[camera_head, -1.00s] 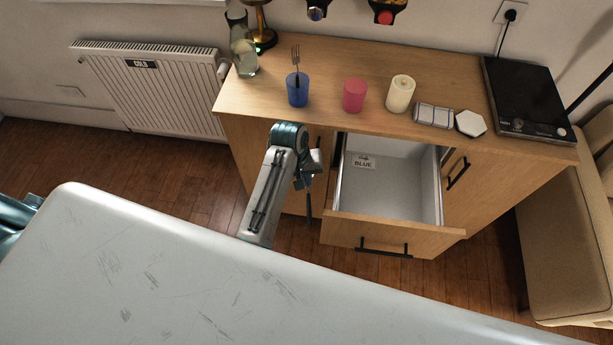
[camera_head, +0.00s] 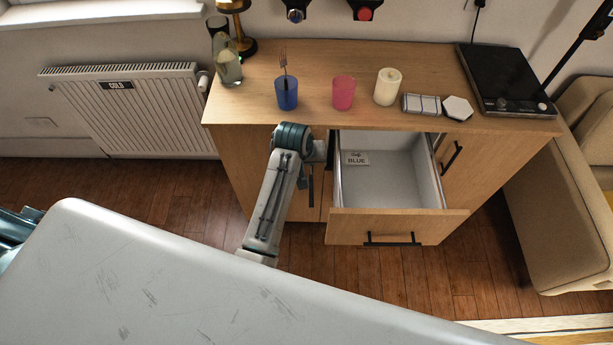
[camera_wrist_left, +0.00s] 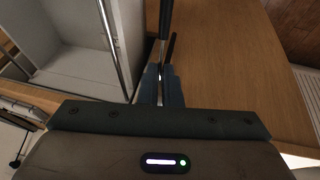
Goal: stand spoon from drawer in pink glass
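The pink glass (camera_head: 343,93) stands upright and looks empty on the cabinet top, between the blue glass and a cream candle. The open drawer (camera_head: 400,224) below it looks empty apart from a label reading "BLUE". My left gripper (camera_head: 303,183) is low in front of the cabinet, just left of the drawer. In the left wrist view its fingers (camera_wrist_left: 161,86) are closed around a thin, dark-handled piece, apparently the spoon (camera_wrist_left: 166,22), pointing away from the wrist. The spoon's bowl is hidden. My right gripper is out of view.
The blue glass (camera_head: 286,96) holds a fork. A candle (camera_head: 387,87), a white-grey block (camera_head: 421,104), a white hexagonal piece (camera_head: 458,108) and a black hob (camera_head: 506,80) stand to the right. Clear glassware (camera_head: 228,68) and a brass lamp (camera_head: 240,30) stand left.

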